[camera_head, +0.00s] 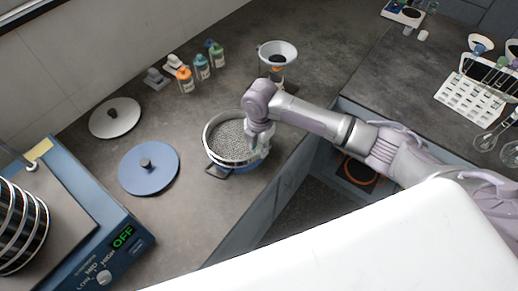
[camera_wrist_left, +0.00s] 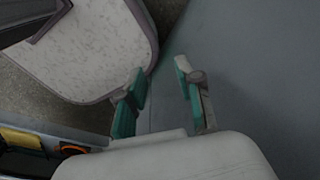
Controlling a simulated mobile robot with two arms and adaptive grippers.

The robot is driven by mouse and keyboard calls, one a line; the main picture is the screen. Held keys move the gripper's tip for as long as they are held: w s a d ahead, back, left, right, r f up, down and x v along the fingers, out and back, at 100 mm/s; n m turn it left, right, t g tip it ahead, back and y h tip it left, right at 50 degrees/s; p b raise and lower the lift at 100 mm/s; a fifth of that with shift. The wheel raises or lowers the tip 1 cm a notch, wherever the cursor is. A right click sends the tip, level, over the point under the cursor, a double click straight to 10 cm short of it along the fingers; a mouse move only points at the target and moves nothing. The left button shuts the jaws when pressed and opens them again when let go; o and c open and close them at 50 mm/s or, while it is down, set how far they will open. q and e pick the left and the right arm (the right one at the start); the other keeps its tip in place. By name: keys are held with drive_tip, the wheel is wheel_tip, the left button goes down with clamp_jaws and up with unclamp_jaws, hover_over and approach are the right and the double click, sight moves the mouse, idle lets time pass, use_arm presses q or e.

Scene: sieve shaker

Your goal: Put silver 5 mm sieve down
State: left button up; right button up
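The silver sieve (camera_head: 210,136) is a round metal ring with a speckled grey inside, on the right part of the worktop. My right gripper (camera_head: 262,143) is at its right rim and appears closed on the rim; the fingertips are partly hidden. Below the sieve a blue edge and a dark flat piece (camera_head: 217,171) show; I cannot tell whether the sieve touches them. My left gripper (camera_wrist_left: 162,98) is open and empty in the left wrist view, with nothing between its fingers.
A blue lid (camera_head: 149,172) and a light grey lid (camera_head: 114,119) lie left of the sieve. The shaker (camera_head: 120,239), reading OFF, holds a dark sieve stack (camera_head: 22,228). Bottles (camera_head: 201,67) and a funnel (camera_head: 278,50) stand behind. Worktop below the blue lid is clear.

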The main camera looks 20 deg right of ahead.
wheel_tip(320, 180, up, 11)
drive_tip(key=b, duration=0.1)
drive_tip(key=shift+f, duration=0.2)
drive_tip(key=shift+s, duration=0.1)
